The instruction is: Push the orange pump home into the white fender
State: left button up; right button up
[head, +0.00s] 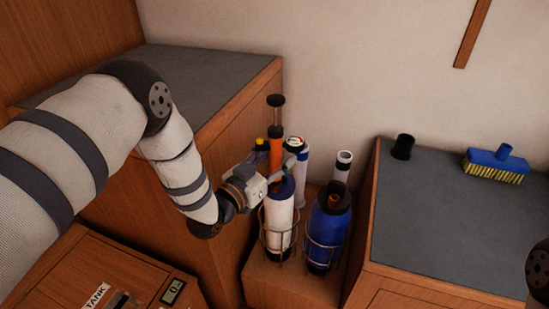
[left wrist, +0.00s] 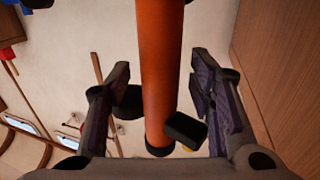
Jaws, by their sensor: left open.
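The orange pump (head: 276,152) stands upright above the white fender (head: 279,222), with a clear section and a dark knob at its top. The white fender has a blue top and stands in a wire holder. My left gripper (head: 278,178) is at the pump, just above the fender's blue top. In the left wrist view the orange tube (left wrist: 161,70) runs between the open fingers (left wrist: 160,92), with gaps on both sides. The join between pump and fender is hidden by the gripper in the head view. My right gripper is not in view.
A blue fender (head: 326,236) with a dark top stands to the right in its own holder. A white tube (head: 342,166) is behind it. The right grey counter (head: 430,210) holds a black cup (head: 402,147) and a blue brush (head: 497,165); its front is clear. A cabinet (head: 225,140) stands left.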

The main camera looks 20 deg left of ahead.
pick_arm(q)
jog(key=v, duration=1.2)
jog(key=s+f+n+g+y+p, duration=0.2)
jog(key=s+f+g+y, duration=0.1)
jog(key=s+f+g, duration=0.8)
jog(key=s+f+n+g+y+p, duration=0.1)
jog(key=s+g, duration=0.3)
jog(key=s, duration=1.1)
jog(key=s+a+f+n+g+y+p, duration=0.1)
jog(key=s+g, duration=0.3)
jog(key=s, duration=1.1)
jog(key=shift+a+f+g+y, duration=0.3)
jog(key=shift+a+f+g, duration=0.05)
jog(key=shift+f+g, duration=0.05)
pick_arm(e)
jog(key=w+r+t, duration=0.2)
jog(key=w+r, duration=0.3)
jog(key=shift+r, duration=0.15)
